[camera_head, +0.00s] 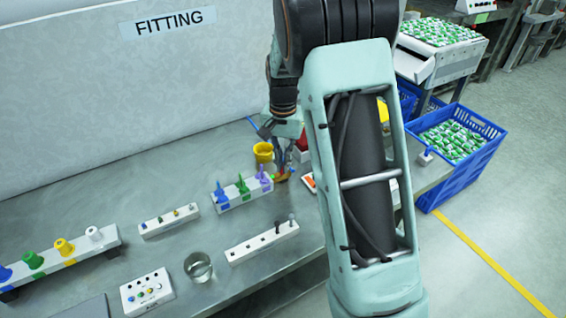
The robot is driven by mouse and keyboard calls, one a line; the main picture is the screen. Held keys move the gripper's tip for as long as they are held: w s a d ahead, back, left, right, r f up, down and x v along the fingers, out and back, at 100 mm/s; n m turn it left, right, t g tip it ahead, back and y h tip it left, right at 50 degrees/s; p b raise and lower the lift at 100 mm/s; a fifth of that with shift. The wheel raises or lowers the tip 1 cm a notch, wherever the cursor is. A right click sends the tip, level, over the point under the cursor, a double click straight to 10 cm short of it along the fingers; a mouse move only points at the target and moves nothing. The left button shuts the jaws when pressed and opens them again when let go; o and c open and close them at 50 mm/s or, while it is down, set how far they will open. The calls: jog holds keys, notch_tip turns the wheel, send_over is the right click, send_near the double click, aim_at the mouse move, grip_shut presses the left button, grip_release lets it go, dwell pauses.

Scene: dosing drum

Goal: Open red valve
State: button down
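My arm reaches over the steel bench (110,200) and covers much of its right part. My gripper (282,168) is small in view, low at the right end of a white block (222,205) with blue, green and purple handles. A red object (302,142) just behind is partly hidden by my arm. The finger opening is too small to make out.
A yellow cup (263,152) stands close behind the gripper. Nearer are a metal cup (198,267), a button box (147,292), a rack with grey pegs (262,243) and a row of coloured knobs (62,253). Blue crates (470,175) stand at the right.

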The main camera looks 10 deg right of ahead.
jog(key=c, duration=2.2)
grip_release()
jog(key=shift+o, duration=0.2)
notch_tip(320, 180, up, 12)
